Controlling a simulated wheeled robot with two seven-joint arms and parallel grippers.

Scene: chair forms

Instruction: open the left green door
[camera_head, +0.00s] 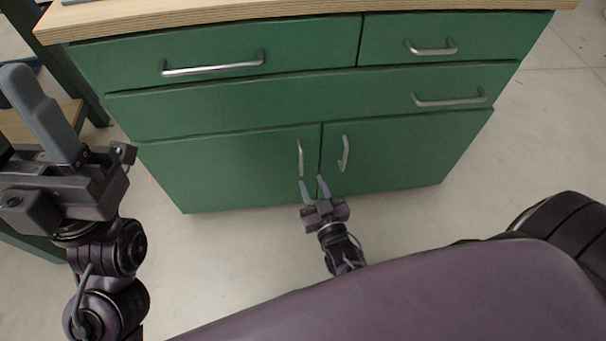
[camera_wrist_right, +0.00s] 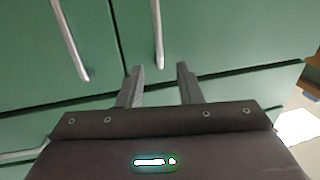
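The left green door (camera_head: 235,172) is the lower left front of a green cabinet and looks closed. Its upright silver handle (camera_head: 300,158) is near its right edge. My right gripper (camera_head: 315,184) is open and empty at the lower end of this handle. In the right wrist view, the turned picture shows the handle (camera_wrist_right: 157,35) just beyond and between the open fingertips (camera_wrist_right: 159,68), with no clear contact. My left gripper (camera_head: 40,115) is raised at the far left, away from the door. Only one of its fingers shows clearly.
The right green door (camera_head: 400,155) is closed, with its own handle (camera_head: 345,153) close by. Drawers with silver handles (camera_head: 212,68) lie above, under a wooden top (camera_head: 300,10). Another wooden-topped piece (camera_head: 70,110) stands at left. Pale floor (camera_head: 230,250) in front is clear.

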